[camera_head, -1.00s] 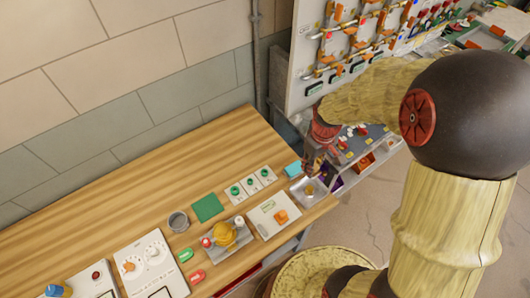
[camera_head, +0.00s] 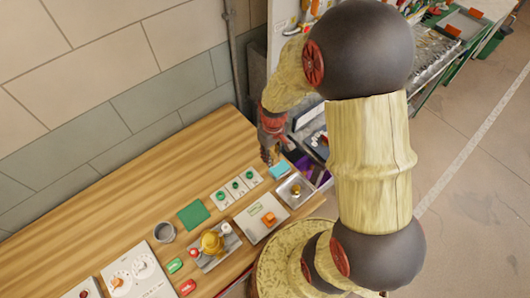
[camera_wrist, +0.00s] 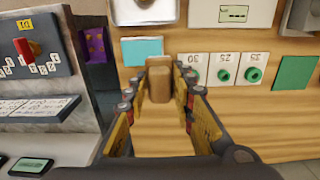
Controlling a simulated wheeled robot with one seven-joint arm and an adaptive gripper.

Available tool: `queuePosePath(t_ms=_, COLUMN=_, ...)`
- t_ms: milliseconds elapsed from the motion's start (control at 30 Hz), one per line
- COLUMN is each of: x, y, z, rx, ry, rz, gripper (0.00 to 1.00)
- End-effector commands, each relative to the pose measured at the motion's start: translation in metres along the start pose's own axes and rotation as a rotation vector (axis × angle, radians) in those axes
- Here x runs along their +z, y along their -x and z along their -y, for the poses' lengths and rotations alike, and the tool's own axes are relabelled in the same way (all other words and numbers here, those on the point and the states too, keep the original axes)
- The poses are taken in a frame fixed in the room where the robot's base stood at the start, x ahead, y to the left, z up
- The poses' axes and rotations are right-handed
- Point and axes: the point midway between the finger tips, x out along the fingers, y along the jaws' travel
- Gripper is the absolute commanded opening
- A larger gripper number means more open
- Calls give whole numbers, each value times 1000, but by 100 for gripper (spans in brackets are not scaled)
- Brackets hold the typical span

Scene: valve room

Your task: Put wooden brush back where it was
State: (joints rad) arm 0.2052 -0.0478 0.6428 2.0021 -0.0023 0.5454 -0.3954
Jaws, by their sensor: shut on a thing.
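The wooden brush (camera_wrist: 158,84) is a plain brown wooden piece between my gripper's fingers in the wrist view. My gripper (camera_wrist: 158,92) is shut on it. In the head view my gripper (camera_head: 268,156) is at the right end of the wooden table (camera_head: 120,205), close to a light-blue block (camera_head: 280,170). The brush cannot be made out in the head view. The light-blue block also shows in the wrist view (camera_wrist: 142,52), just beyond the brush. I cannot tell whether the brush touches the table.
Number cards with green knobs (camera_head: 235,187), a green square (camera_head: 193,216), a metal tray (camera_head: 295,190) and a white panel with an orange knob (camera_head: 262,217) are nearby. A grey cabinet (camera_wrist: 60,55) stands beside the table. The table's back strip is clear.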

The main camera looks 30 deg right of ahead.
Motion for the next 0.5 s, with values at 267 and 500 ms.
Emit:
queuePosePath(t_ms=267, x=-44, y=-36, z=-20, rx=-1, ry=0, rz=3, gripper=1)
queuePosePath(t_ms=500, x=-66, y=-64, z=-31, rx=0, ry=0, rz=0, gripper=1)
